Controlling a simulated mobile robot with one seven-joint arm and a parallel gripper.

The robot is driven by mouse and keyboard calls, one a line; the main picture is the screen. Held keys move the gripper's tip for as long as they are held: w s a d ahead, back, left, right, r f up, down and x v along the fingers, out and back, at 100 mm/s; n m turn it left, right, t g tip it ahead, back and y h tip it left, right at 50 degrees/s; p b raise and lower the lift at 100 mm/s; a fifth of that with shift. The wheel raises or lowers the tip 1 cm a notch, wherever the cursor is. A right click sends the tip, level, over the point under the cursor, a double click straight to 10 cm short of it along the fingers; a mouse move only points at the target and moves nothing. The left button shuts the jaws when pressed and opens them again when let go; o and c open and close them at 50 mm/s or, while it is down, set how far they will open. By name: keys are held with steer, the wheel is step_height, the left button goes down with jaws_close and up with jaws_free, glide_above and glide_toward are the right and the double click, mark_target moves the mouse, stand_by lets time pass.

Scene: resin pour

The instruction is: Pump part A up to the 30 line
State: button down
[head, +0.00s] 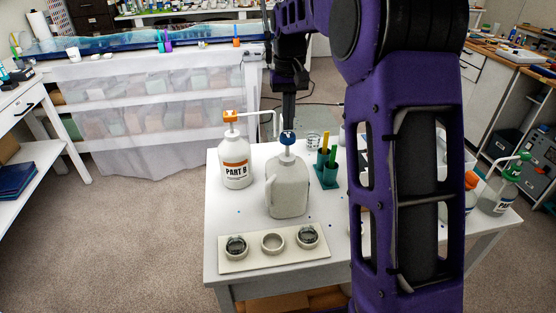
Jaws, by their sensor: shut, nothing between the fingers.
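A white jug (287,187) with a blue pump head (288,138) stands on the white table, its side toward me unlabelled. I cannot tell if it is part A. My gripper (289,126) is shut and points down at the blue pump head. I cannot tell whether it touches it. A white bottle marked PART B (236,166), with an orange pump (233,117), stands to the left. A clear cup (312,142) stands behind the jug, to its right; its lines and contents are too small to read.
A pale board (273,262) with several round holders lies at the table's front. A green holder (327,176) with coloured sticks stands right of the jug. A green-pump bottle (497,195) stands at the right end. My arm hides much of the table's right side.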

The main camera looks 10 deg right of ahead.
mark_target(288, 135)
steer(key=shift+f, duration=0.15)
steer(key=shift+f, duration=0.45)
steer(key=shift+f, duration=0.1)
steer(key=shift+f+b, duration=1.15)
steer(key=shift+f, duration=0.55)
step_height(288, 135, up, 4)
steer(key=p, duration=0.3)
steer(key=shift+p, duration=0.4)
steer(key=shift+f, duration=0.1)
